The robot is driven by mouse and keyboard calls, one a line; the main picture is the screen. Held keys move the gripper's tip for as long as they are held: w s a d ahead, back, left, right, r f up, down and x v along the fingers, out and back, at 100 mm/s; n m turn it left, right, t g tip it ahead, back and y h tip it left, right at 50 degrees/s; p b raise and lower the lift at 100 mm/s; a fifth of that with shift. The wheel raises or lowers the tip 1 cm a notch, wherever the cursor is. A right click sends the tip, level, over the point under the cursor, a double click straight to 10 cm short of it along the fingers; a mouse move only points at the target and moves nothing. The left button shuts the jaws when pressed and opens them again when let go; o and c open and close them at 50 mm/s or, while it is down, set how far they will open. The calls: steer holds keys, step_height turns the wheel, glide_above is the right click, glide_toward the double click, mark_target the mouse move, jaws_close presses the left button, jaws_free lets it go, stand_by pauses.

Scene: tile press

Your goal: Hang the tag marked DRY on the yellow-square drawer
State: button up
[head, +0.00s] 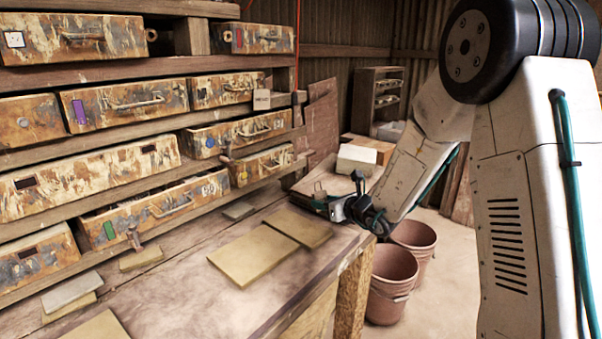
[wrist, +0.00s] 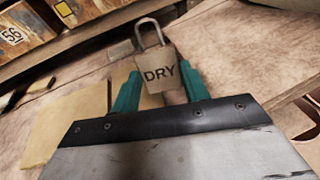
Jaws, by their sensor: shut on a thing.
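The DRY tag (wrist: 160,75) is a beige padlock-shaped plate with a metal loop on top, lettering facing the wrist camera. My gripper (wrist: 160,90) is shut on it between teal fingers, the loop pointing up and clear of the fingers. In the head view my gripper (head: 322,204) is over the right end of the bench; the tag is too small to make out there. The yellow-square drawer (wrist: 80,14) shows at the top left of the wrist view, apart from the tag. In the head view this drawer (head: 265,164) appears at the right end of the lower row, with a handle.
A rusty drawer rack fills the left, including a green-marked drawer (head: 155,208) and a blue-marked drawer (head: 238,133). Flat tiles (head: 252,256) lie on the bench (head: 200,305). Red buckets (head: 388,282) stand on the floor. Space between gripper and rack looks clear above the tiles.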

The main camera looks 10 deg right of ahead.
steer(key=w+r+y, duration=0.1)
steer(key=w, duration=0.2)
steer(key=w+d+r+n+y, duration=0.1)
steer(key=w+r, duration=0.1)
steer(key=w, duration=0.2)
steer(key=w+r+g+y, duration=0.1)
steer(key=w+r, duration=0.1)
steer(key=w, duration=0.1)
steer(key=shift+w+d+r+n, duration=0.2)
steer(key=shift+w+d+n, duration=0.1)
steer(key=shift+d+n, duration=0.1)
steer(key=shift+a+r+x, duration=0.1)
steer(key=shift+r+x, duration=0.05)
steer(key=shift+x, duration=1.1)
steer(key=shift+a+r+x, duration=0.1)
steer(key=shift+r+x, duration=0.1)
steer(key=shift+x, duration=1.05)
steer(key=shift+r+x, duration=0.15)
steer(key=shift+x, duration=1.1)
steer(key=shift+w+a+f, duration=0.4)
steer(key=shift+w+f, duration=0.05)
steer(key=shift+w, duration=0.05)
steer(key=shift+c, duration=0.2)
steer(key=o, duration=1.2)
